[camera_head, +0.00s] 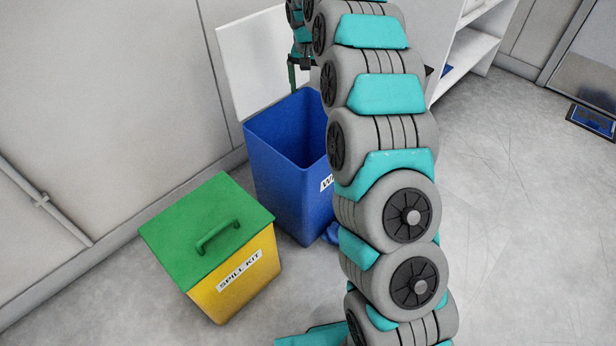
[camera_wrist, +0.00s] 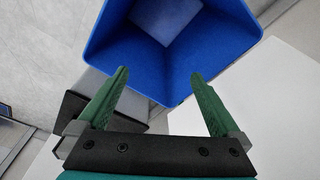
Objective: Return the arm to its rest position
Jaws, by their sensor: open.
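My arm rises through the middle of the head view and reaches toward the back, over the blue bin (camera_head: 285,175). My gripper (camera_wrist: 157,85) is open in the wrist view, with its two green fingers spread apart and nothing between them. The blue bin's inside (camera_wrist: 165,55) shows beyond the fingertips, with a pale patch at its bottom.
A yellow spill kit box (camera_head: 240,286) with a green lid stands left of the blue bin, near the wall. A white panel (camera_head: 262,62) stands behind the bin. White shelving (camera_head: 470,55) is at the back right. Open grey floor (camera_head: 530,220) lies to the right.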

